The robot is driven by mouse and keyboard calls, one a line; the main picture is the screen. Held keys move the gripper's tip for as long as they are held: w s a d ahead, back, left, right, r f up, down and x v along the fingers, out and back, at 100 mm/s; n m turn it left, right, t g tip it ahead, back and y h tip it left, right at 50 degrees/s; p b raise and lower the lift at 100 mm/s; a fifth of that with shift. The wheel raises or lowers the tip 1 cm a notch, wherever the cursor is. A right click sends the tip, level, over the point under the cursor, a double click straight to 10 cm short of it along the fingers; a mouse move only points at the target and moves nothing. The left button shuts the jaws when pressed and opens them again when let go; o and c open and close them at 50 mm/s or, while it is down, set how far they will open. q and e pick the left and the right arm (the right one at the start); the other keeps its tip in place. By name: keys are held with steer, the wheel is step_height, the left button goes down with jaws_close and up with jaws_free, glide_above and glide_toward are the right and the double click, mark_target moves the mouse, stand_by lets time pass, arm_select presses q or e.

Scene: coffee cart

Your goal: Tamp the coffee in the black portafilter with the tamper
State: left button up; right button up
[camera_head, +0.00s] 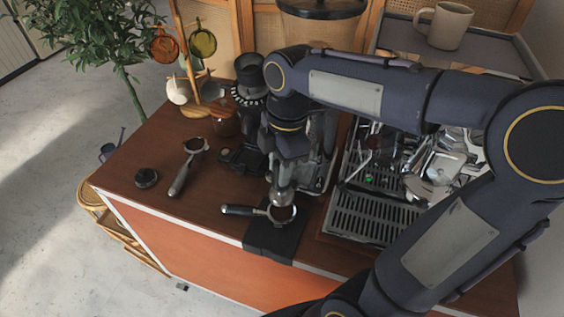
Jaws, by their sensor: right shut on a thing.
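A portafilter (238,210) with a dark handle lies on a black mat (268,243) near the front edge of the cart. Its handle points left, and brown coffee shows in its basket. My right gripper (284,172) reaches down from above, shut on the tamper (282,193). The tamper is upright, with its metal lower part over the back of the basket. I cannot tell whether its base touches the coffee. My left gripper is not in view.
A second portafilter (181,178) and a round black piece (146,178) lie to the left. A grinder (249,80) stands behind. The espresso machine's drip tray (370,210) is close on the right. The wooden top at front left is clear.

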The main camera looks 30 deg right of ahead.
mark_target(280, 190)
steer(key=shift+w+a+f+b, duration=0.1)
steer(key=shift+f+b, duration=0.35)
steer(key=shift+f, duration=0.15)
step_height(280, 190, down, 4)
steer(key=b, duration=0.3)
steer(key=shift+r, duration=0.25)
steer(key=shift+f, duration=0.35)
stand_by(0.5)
stand_by(0.5)
steer(key=shift+f+b, duration=0.65)
steer(key=shift+f, duration=0.05)
stand_by(0.9)
steer(key=shift+s+f, duration=0.25)
steer(key=shift+f, duration=0.1)
stand_by(1.6)
steer(key=shift+r, duration=0.1)
